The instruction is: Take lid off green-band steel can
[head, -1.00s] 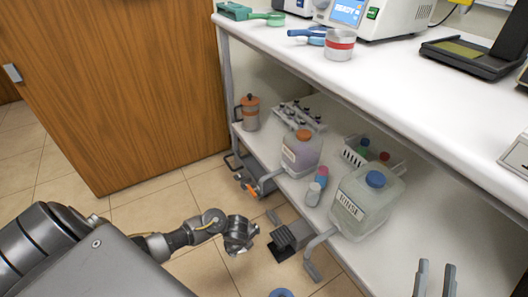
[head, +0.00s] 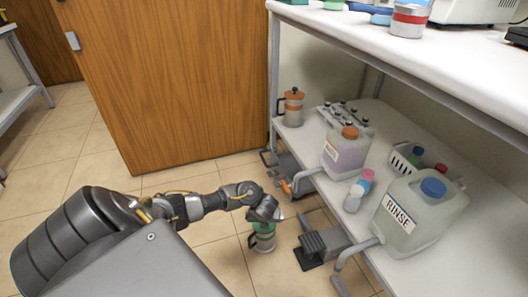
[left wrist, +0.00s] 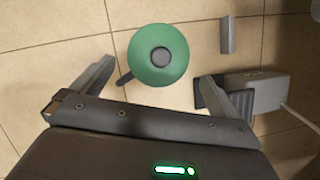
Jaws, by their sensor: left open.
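The green-band steel can (head: 263,242) stands on the tiled floor in the head view, partly covered by my left gripper. Its round green lid with a dark centre knob (left wrist: 160,56) shows from above in the left wrist view, with a dark handle sticking out at lower left. My left gripper (head: 264,211) is just above the can in the head view. In the left wrist view the left gripper (left wrist: 157,72) is open, its fingers either side of the lid and apart from it. My right gripper is not in view.
A grey pedal-like device (head: 325,242) sits on the floor right of the can. The shelf (head: 308,135) holds an orange-lidded can (head: 292,106), a purple-liquid jug (head: 344,152) and a rinse jug (head: 418,215). A red-band can (head: 409,20) stands on the bench above. Floor to the left is clear.

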